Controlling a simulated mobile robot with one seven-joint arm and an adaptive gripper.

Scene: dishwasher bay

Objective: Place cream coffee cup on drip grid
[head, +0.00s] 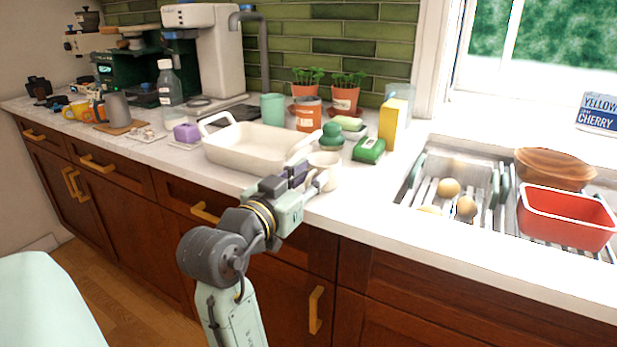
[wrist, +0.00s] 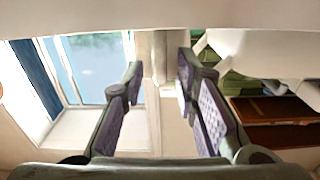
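A cream cup (head: 328,168) stands on the counter near its front edge, just right of the white baking dish. My gripper (head: 312,178) is beside it at counter height, and its fingers overlap the cup's left side in the head view. In the wrist view my gripper (wrist: 160,95) has its two padded fingers apart with a clear gap. No cup can be made out clearly between them, and I cannot tell whether they touch it. A dark flat tray (head: 234,114) in front of the white coffee machine (head: 218,60) may be the drip grid; its slots cannot be made out.
The white baking dish (head: 250,150) lies between the cup and the coffee machine. The sink with a red tub (head: 567,220) is at right. The counter right of the cup is clear.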

